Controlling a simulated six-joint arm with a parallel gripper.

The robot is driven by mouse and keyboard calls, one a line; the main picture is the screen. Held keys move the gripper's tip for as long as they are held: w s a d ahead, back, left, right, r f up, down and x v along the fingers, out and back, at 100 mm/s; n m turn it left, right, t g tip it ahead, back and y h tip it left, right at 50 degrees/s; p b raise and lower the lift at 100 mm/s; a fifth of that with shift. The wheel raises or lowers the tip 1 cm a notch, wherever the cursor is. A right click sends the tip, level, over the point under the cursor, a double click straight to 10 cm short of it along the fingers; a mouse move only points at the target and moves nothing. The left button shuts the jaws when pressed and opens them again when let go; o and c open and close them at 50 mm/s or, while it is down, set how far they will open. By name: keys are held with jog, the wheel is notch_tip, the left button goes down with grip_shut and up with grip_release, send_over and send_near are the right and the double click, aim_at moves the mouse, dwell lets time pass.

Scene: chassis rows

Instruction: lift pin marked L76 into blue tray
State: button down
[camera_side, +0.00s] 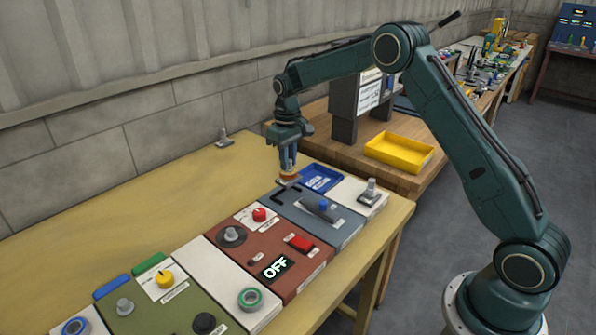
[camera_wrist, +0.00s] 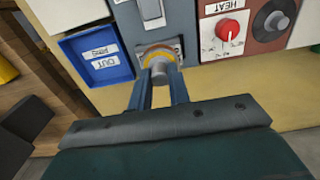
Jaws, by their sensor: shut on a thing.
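My gripper (camera_side: 288,167) points down over the far end of the grey-blue panel (camera_side: 325,225). In the wrist view my gripper (camera_wrist: 160,80) has both fingers closed on a grey pin (camera_wrist: 159,68). An orange-yellow ring (camera_wrist: 160,52) shows around the pin at the panel's edge. I cannot tell whether the pin is seated or raised, and no L76 mark is legible. The blue tray (camera_side: 325,168) lies just right of my gripper, behind the panel. In the wrist view the blue tray (camera_wrist: 72,46) is to the left, with white labels reading PINS and OUT.
A brown-red panel (camera_side: 240,258) with a red knob (camera_side: 260,214) and an OFF display (camera_side: 275,268) lies nearer. A yellow tray (camera_side: 400,152) sits on the side bench. The table behind the panels is mostly clear.

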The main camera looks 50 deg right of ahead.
jog(key=shift+r, duration=0.3)
jog(key=d+r, duration=0.1)
jog(key=d, duration=1.3)
jog(key=shift+w, duration=0.25)
jog(key=shift+f, duration=0.15)
jog(key=shift+f, duration=4.45)
jog(key=c, duration=1.2)
grip_release()
jog(key=shift+c, duration=0.2)
